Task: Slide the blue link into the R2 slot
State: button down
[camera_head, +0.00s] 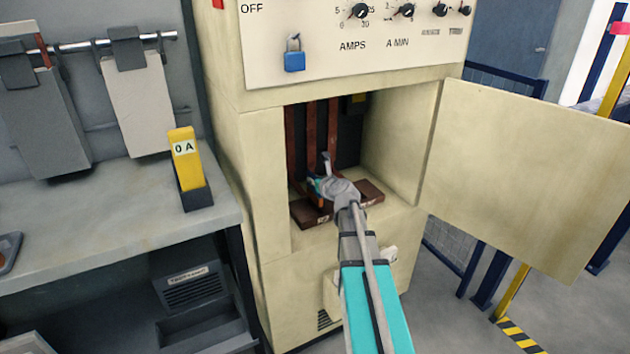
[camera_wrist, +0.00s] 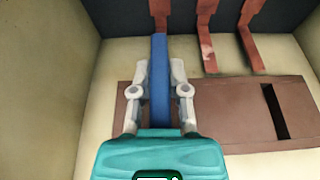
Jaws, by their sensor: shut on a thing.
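The blue link (camera_wrist: 160,80) is a long flat bar held upright in the wrist view between the two pale fingers of my gripper (camera_wrist: 160,85). Its far end overlaps the lower end of the left copper bar (camera_wrist: 159,12) in the picture; I cannot tell whether they touch. In the head view my gripper (camera_head: 326,186) is inside the open cabinet, above a brown block (camera_head: 371,190). The block also shows in the wrist view (camera_wrist: 225,100), with one dark open slot (camera_wrist: 275,112) right of the link. Small labels on its front are unreadable. My gripper hides the block's left part.
Copper bars (camera_head: 311,130) stand at the cabinet's back. The cabinet door (camera_head: 530,170) is swung open to the right. A blue padlock (camera_head: 294,60) hangs on the panel above. A yellow "0 A" block (camera_head: 186,160) stands on the left bench.

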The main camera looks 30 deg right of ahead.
aim_at(314, 192)
jog(key=shift+f+b, duration=2.2)
jog(key=shift+f, duration=0.2)
jog(key=c, duration=0.5)
grip_release()
jog(key=shift+c, duration=0.2)
jog(key=shift+s, duration=0.1)
